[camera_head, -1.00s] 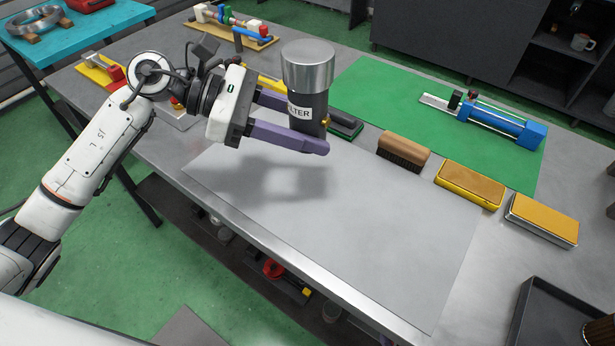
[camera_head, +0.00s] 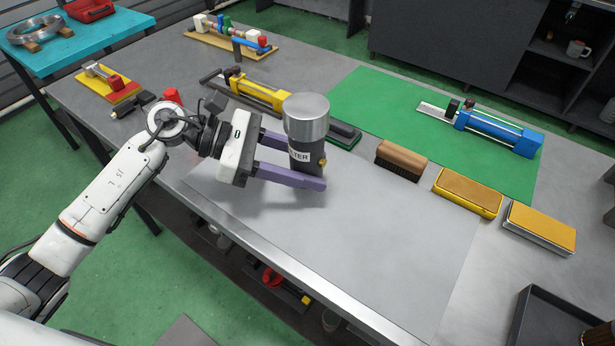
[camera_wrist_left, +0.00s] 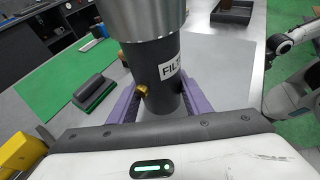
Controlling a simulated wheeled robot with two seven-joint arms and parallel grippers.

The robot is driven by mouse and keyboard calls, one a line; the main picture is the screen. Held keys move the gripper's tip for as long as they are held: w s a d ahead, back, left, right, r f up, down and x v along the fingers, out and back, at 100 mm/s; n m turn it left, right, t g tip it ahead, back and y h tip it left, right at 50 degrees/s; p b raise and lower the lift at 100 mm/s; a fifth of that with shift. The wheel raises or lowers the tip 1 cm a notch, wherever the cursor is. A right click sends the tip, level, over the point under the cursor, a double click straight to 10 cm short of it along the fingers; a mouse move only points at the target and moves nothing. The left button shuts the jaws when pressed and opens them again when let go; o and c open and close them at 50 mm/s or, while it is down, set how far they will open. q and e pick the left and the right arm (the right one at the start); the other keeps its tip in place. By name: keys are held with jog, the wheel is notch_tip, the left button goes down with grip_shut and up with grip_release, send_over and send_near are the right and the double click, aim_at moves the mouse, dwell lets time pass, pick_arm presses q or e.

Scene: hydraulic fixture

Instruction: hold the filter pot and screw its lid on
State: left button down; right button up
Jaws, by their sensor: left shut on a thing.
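The filter pot (camera_head: 306,155) is a dark upright cylinder with a white FILTER label and a small brass fitting on its side. A wide silver metal lid (camera_head: 306,119) sits on its top; I cannot tell how tightly it is screwed. My left gripper (camera_head: 310,168) is shut around the pot below the lid, a purple finger on either side. The left wrist view shows the pot (camera_wrist_left: 152,80) between the fingers and the lid (camera_wrist_left: 145,15) above. The pot's bottom is partly hidden by the near finger, so I cannot tell whether it touches the mat. My right gripper does not show.
The grey mat (camera_head: 390,235) is clear in front of the pot. A brush (camera_head: 401,160), two yellow-topped blocks (camera_head: 468,191) (camera_head: 540,226) and a dark tray (camera_head: 560,310) lie to the right. A yellow cylinder fixture (camera_head: 258,92) and a green-based block (camera_head: 344,134) are close behind.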

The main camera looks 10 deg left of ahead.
aim_at(308, 190)
pick_arm(q)
notch_tip(308, 190, down, 3)
jog(key=shift+f, duration=0.2)
jog(key=shift+f, duration=0.1)
jog(key=shift+f, duration=0.15)
jog(key=c, duration=0.9)
grip_release()
jog(key=shift+c, duration=0.2)
